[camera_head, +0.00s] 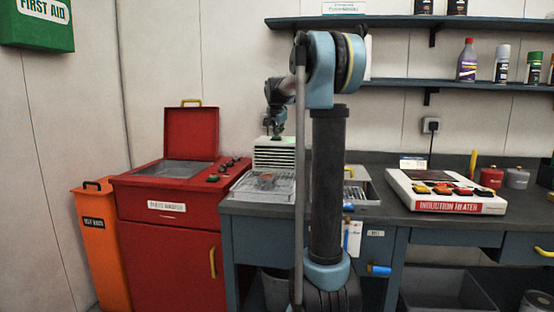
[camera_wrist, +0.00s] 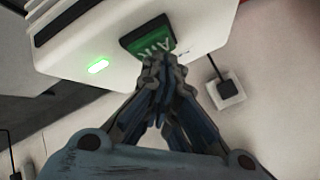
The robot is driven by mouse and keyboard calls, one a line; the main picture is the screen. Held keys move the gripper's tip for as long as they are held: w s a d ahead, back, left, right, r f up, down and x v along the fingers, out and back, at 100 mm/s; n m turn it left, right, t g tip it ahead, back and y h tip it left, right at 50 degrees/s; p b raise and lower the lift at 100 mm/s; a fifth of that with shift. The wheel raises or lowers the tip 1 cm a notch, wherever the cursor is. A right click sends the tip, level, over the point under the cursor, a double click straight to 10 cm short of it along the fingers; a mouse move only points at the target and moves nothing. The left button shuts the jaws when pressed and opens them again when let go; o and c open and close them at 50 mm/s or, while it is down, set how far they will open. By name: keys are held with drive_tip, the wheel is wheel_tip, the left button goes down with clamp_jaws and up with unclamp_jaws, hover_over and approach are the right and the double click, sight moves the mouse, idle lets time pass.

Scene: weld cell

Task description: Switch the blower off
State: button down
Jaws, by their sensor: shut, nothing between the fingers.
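The blower is a white box with a slatted front (camera_head: 273,155), on the bench behind the wire rack in the head view. In the wrist view its white casing (camera_wrist: 85,40) fills the top, with a lit green lamp (camera_wrist: 98,66) and a dark-framed green button marked AIR (camera_wrist: 150,38). My gripper (camera_wrist: 162,62) is shut and empty, its fingertips at the lower edge of the button. I cannot tell if they touch it; they hide part of its lower edge. In the head view my gripper (camera_head: 276,134) is just above the blower's top.
A red parts washer (camera_head: 165,205) with a raised lid stands left of the bench. A wire tray (camera_head: 250,190) lies before the blower. An induction heater (camera_head: 445,207) is to the right. A wall socket (camera_wrist: 226,88) is near my gripper. Shelves (camera_head: 470,88) hang above.

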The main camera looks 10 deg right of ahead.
drive_tip(key=shift+r, duration=0.75)
drive_tip(key=shift+r, duration=0.1)
drive_tip(key=shift+r, duration=2.9)
